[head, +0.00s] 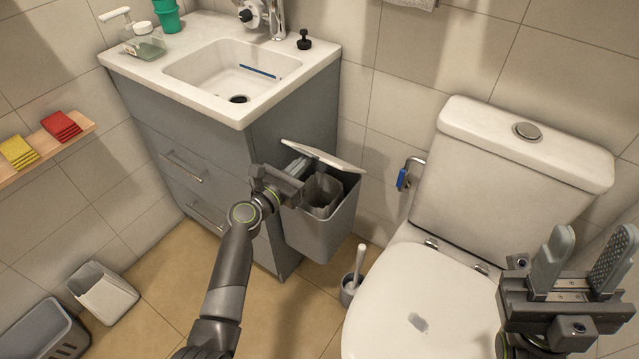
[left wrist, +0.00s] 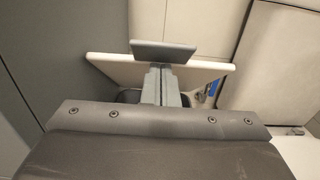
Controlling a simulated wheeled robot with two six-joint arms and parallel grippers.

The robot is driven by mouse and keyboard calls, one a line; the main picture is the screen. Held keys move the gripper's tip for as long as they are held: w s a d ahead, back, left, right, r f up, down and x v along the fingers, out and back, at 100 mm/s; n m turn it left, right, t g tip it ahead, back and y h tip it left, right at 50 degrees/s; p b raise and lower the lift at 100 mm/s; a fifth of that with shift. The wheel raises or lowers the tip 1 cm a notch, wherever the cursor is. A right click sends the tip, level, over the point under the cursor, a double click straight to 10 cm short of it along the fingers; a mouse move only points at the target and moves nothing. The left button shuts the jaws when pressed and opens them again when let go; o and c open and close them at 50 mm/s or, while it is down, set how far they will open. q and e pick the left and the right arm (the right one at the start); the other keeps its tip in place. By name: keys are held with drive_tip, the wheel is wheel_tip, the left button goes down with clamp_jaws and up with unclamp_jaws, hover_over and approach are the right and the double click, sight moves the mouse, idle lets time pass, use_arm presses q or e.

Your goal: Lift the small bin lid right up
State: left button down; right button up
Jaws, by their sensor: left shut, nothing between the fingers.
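The small grey bin (head: 322,232) hangs against the side of the sink cabinet. Its off-white lid (head: 325,157) is partly raised and tilted, so the dark inside and a grey liner (head: 322,194) show below it. The lid (left wrist: 108,67) also shows as a pale band in the left wrist view. My left gripper (head: 299,167) is shut and empty at the bin's front opening, with its fingers just under the lid's near edge. Whether they touch the lid is hard to tell. My right gripper (head: 592,242) is open and empty over the toilet's right side.
The sink cabinet (head: 180,135) stands left of the bin. The toilet (head: 430,305) is to the right, with a toilet brush (head: 353,277) between. A blue-tagged holder (head: 404,178) is on the wall. Containers (head: 103,292) stand on the floor at left.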

sight(309, 152)
use_arm(q)
drive_tip(key=shift+w+d+r, duration=0.3)
drive_tip(key=shift+w+d, duration=0.05)
drive_tip(key=shift+w, duration=0.2)
drive_tip(key=shift+w+d+r, duration=0.3)
drive_tip(key=shift+w+d, duration=0.05)
drive_tip(key=shift+w, duration=0.15)
drive_tip(key=shift+w+d+r, duration=0.1)
drive_tip(key=shift+w+d, duration=0.2)
drive_tip(key=shift+w, duration=0.2)
drive_tip(key=shift+r+b+x, duration=0.15)
drive_tip(key=shift+x, duration=0.8)
drive_tip(key=shift+r+b+x, duration=0.15)
drive_tip(key=shift+x, duration=0.75)
